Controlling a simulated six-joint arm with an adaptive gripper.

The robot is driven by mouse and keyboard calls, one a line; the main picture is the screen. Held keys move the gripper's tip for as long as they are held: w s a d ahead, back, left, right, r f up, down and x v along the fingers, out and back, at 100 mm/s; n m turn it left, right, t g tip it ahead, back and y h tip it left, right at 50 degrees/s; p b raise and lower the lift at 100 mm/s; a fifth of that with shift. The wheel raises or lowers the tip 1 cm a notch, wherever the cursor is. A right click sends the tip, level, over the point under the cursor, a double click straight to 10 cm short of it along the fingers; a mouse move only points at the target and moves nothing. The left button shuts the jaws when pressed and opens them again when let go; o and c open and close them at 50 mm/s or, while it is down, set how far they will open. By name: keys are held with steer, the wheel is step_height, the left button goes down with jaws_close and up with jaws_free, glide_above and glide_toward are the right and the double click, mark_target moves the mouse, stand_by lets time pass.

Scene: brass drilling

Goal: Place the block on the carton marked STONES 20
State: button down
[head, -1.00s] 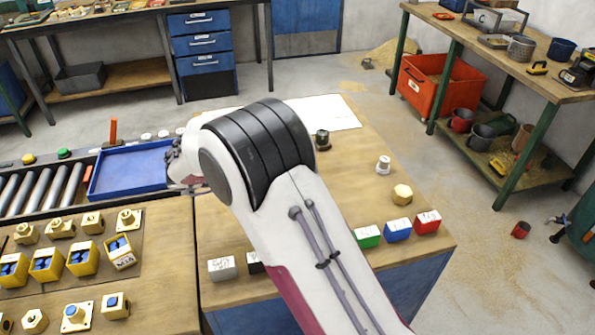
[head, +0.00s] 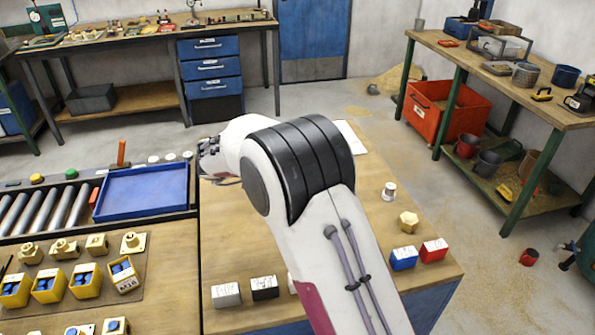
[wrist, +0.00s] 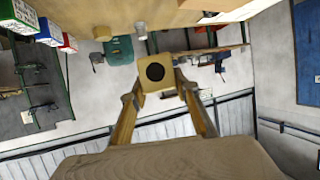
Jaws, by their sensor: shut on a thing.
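My gripper (wrist: 160,88) is shut on a brass-coloured block (wrist: 155,72) with a dark round hole, held between its fingertips in the wrist view. In the head view my gripper (head: 207,158) is in the air near the blue tray's right end, and the block cannot be made out there. Cartons stand along the table's front edge: a grey one (head: 226,294), a black one (head: 265,287), a blue one (head: 403,258) and a red one (head: 433,250). A pale edge of another shows beside my arm. The label lettering is too small to read, so I cannot tell which is STONES 20.
A blue tray (head: 145,191) lies on the roller conveyor. A hexagonal brass piece (head: 408,222) and a white cylinder (head: 389,191) stand behind the right cartons. Several yellow fittings sit on a board (head: 146,262) at left. My arm covers the table's middle.

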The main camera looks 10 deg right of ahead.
steer(key=w+a+r+n+t+y, duration=0.3)
steer(key=w+r+n+t, duration=0.1)
steer(key=w, duration=0.6)
steer(key=shift+r+n+t, duration=0.35)
steer(key=shift+n+t, duration=0.35)
steer(key=shift+w, duration=0.1)
steer(key=shift+f, duration=3.15)
steer(key=shift+f, duration=0.1)
steer(key=shift+f, duration=1.8)
steer(key=shift+f, duration=0.1)
